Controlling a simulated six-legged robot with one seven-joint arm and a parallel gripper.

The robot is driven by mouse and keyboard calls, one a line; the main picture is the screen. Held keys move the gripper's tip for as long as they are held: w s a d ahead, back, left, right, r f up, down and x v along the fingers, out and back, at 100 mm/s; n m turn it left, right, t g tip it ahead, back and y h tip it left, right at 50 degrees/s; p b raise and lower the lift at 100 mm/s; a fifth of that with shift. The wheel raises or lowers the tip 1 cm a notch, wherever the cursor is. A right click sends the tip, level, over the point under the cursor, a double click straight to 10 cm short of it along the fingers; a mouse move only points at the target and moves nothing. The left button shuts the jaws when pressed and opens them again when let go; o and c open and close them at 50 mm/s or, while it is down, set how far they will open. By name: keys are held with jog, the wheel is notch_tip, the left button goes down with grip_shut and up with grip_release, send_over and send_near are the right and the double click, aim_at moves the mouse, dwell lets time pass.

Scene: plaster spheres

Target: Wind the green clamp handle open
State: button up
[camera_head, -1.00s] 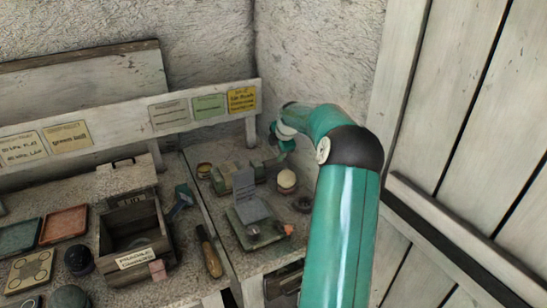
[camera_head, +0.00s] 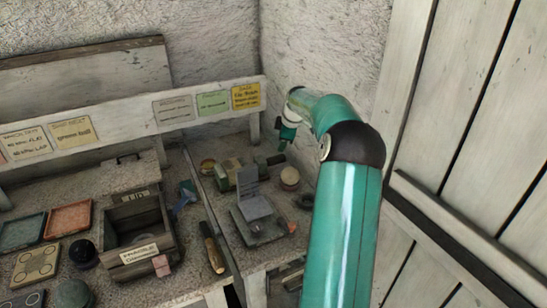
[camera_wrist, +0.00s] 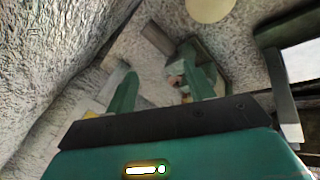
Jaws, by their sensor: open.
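My gripper (camera_head: 285,146) is above the back of the right-hand bench, near the wall corner. In the wrist view its two green fingers (camera_wrist: 164,90) stand apart with nothing held between them. A grey-green block-like fixture (camera_head: 230,174), possibly the clamp, sits on the bench below and left of the gripper. I cannot make out a separate green handle on it. In the wrist view a greenish fixture (camera_wrist: 207,68) with a pinkish part lies beyond the fingers, partly hidden by the right finger. The gripper appears apart from it.
A grey upright plate (camera_head: 251,186) on a base stands in front. An open wooden box (camera_head: 122,216) and a wooden-handled tool (camera_head: 212,248) are on the left bench. Walls close in behind and right.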

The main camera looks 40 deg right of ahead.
aim_at(272, 159)
jog(key=w+f+m+g, duration=0.1)
jog(key=f+m, duration=0.3)
jog(key=m, duration=0.5)
jog(key=w+f+m+g, duration=0.1)
jog(key=w+f+m, duration=0.2)
jog(key=m, duration=0.7)
jog(key=w+f+m+y, duration=0.1)
jog(key=f+m, duration=0.4)
jog(key=m, duration=0.5)
jog(key=shift+w+d+g, duration=0.25)
jog(key=shift+w+g, duration=0.15)
jog(key=shift+w, duration=0.25)
jog(key=c, duration=1)
jog(key=shift+s+a+f+t+h, duration=0.1)
jog(key=shift+t+h, duration=0.15)
jog(key=shift+t, duration=0.5)
jog(key=shift+s+a+t+h, duration=0.1)
jog(key=shift+t+h, duration=0.15)
jog(key=shift+t, duration=0.5)
